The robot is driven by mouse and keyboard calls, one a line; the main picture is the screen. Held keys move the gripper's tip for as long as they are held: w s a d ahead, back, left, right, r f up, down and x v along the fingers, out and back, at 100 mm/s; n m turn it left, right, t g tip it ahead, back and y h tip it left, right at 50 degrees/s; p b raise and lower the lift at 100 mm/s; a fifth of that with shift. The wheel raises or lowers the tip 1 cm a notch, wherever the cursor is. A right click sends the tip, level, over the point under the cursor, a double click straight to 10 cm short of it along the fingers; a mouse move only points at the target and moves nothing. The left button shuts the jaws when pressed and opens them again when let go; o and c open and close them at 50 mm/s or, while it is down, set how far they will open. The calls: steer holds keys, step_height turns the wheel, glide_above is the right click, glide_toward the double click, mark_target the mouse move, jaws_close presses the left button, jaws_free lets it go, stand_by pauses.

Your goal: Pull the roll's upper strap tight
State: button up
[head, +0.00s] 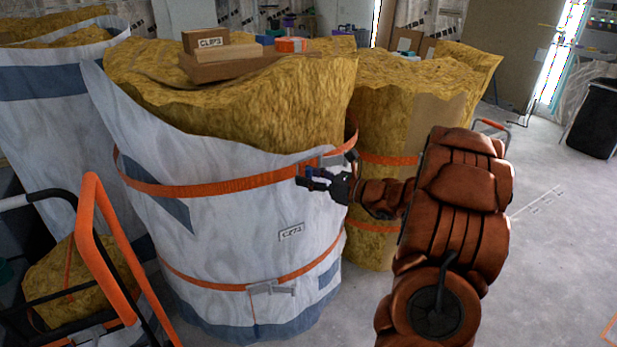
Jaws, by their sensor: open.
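The roll (245,225) is a large yellow fibrous bundle in a white and blue wrap, upright in the middle of the head view. Its upper strap (215,187) is an orange band around the upper part, sagging at the left and rising to a grey buckle (328,160) at the right. A lower orange strap (215,286) has its own buckle (270,288). My gripper (306,180) is open at the roll's right side, just below the upper buckle. Whether its fingers touch the strap I cannot tell. A dark loop, perhaps the strap's tail, shows behind my wrist.
A cardboard box marked CLIPS (206,41) and small items sit on the roll's top. Another strapped yellow roll (385,110) stands behind at the right. An orange-framed cart (90,215) is at the lower left.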

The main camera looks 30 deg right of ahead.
steer(key=shift+w, duration=0.1)
steer(key=shift+c, duration=0.4)
jaws_close()
